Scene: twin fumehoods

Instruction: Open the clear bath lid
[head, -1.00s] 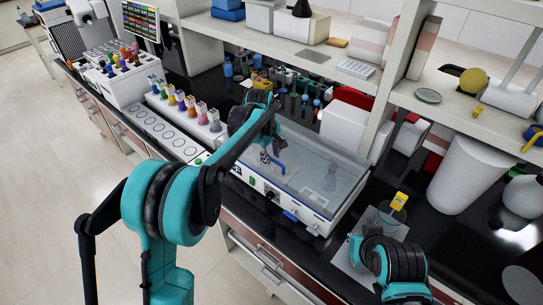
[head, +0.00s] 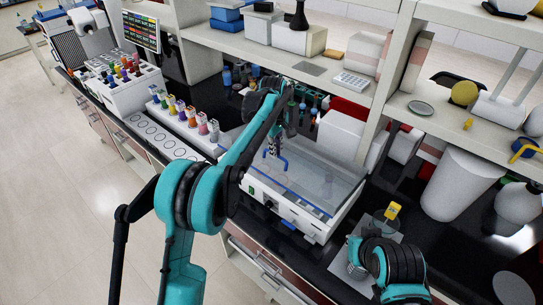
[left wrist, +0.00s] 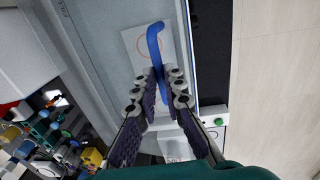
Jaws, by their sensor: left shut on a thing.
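The water bath (head: 285,207) is a white box on the black bench in the middle of the head view. Its clear lid (head: 318,178) has a blue bent handle (head: 283,163). My left gripper (head: 272,150) reaches over the bath from the left and is shut on the handle. In the left wrist view both fingertips (left wrist: 160,85) close on the blue handle (left wrist: 154,42) from either side. The lid seems a little raised at the front, but how far is unclear.
A rack of coloured bottles (head: 184,112) stands left of the bath. A shelf (head: 310,65) runs behind and above it.

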